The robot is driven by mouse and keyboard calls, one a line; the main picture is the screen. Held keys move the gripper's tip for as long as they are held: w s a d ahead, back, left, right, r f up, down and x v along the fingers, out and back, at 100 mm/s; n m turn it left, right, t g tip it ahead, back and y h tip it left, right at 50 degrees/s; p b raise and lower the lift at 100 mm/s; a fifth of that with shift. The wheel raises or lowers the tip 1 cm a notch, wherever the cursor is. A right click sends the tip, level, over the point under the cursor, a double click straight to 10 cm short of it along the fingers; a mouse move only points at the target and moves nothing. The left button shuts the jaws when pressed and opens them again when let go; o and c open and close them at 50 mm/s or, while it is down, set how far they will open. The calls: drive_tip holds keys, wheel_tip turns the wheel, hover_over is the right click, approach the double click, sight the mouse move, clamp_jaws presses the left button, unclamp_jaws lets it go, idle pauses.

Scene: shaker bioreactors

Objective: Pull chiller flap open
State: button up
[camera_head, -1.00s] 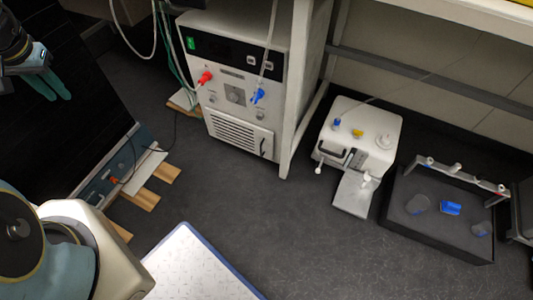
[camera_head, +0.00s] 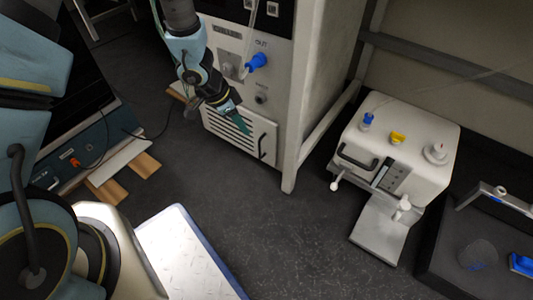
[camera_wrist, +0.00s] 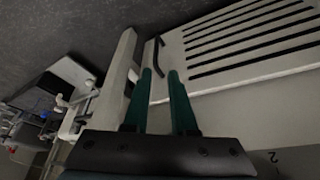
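The chiller (camera_head: 282,70) is a white cabinet with a blue OUT fitting on its front. Its slotted flap (camera_head: 226,131) is low on the front and looks shut. The flap's black handle (camera_head: 262,146) is a curved bar near the flap's right edge. My gripper (camera_head: 244,127) is in front of the flap, left of the handle in the head view. In the wrist view the two teal fingers (camera_wrist: 160,72) are apart. The handle (camera_wrist: 158,57) shows just beyond and between the fingertips there, and the slotted flap (camera_wrist: 245,50) lies to its right. I cannot tell whether they touch.
A white frame post (camera_head: 294,120) stands right beside the chiller. A white benchtop device (camera_head: 425,125) and a black tray (camera_head: 440,270) are further right. Wooden strips (camera_head: 140,165) lie on the floor at left. The dark floor (camera_head: 270,225) before the chiller is clear.

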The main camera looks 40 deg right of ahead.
drive_tip(key=s+f, duration=0.1)
drive_tip(key=f, duration=0.1)
drive_tip(key=b, duration=0.7)
approach(260, 156)
drive_tip(key=d+f, duration=0.2)
drive_tip(key=f, duration=0.1)
drive_tip(key=d+f, duration=0.1)
drive_tip(key=d, duration=0.1)
drive_tip(key=shift+s+f, duration=0.25)
drive_tip(key=shift+f, duration=0.1)
clamp_jaws()
idle(0.5)
